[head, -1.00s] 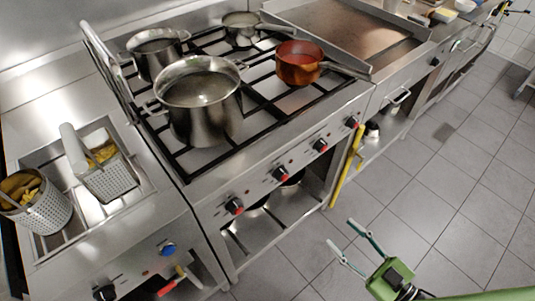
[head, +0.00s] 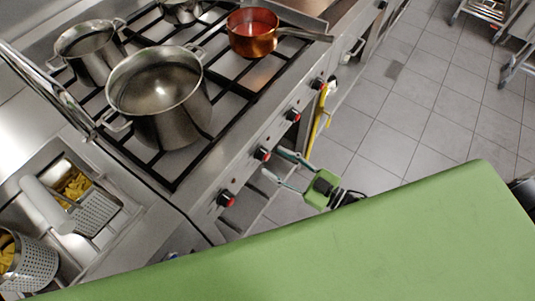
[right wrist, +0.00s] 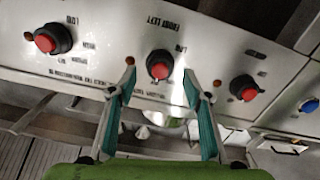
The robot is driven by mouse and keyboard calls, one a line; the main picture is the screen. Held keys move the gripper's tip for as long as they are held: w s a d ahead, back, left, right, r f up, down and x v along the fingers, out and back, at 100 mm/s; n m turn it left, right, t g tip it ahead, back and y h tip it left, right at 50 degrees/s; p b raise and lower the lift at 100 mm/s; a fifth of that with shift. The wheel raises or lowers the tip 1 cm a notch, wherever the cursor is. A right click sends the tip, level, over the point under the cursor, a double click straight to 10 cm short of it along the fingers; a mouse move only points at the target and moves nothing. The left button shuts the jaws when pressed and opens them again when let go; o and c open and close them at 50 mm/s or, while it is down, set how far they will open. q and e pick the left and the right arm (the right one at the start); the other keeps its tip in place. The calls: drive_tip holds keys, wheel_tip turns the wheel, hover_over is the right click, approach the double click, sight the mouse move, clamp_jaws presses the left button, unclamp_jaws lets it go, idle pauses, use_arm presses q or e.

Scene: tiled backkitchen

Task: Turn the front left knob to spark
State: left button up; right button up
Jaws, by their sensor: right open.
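The stove's front panel carries a row of black knobs with red caps. The second knob from the left in the head view (head: 262,154) is the middle one in the right wrist view (right wrist: 160,65). Small lettering above it there looks like "FRONT LEFT". Its cap lies between the fingertip lines of my right gripper (right wrist: 158,88), which is open and empty. I cannot tell how far its tips are from the knob. In the head view the right gripper (head: 273,162) is just in front of this knob. My left gripper is not in view.
Neighbouring knobs sit on either side (right wrist: 53,40) (right wrist: 243,88). A big steel pot (head: 160,125) and a copper pan (head: 253,42) stand on the burners. The fryer basket (head: 92,210) is at left.

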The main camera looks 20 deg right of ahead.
sight(268, 157)
drive_tip(key=shift+x, duration=1.9)
drive_tip(key=c, duration=1.1)
drive_tip(key=shift+n, duration=0.3)
drive_tip(key=n, duration=0.3)
drive_tip(key=shift+n+b, duration=0.55)
drive_tip(key=shift+n, duration=1.45)
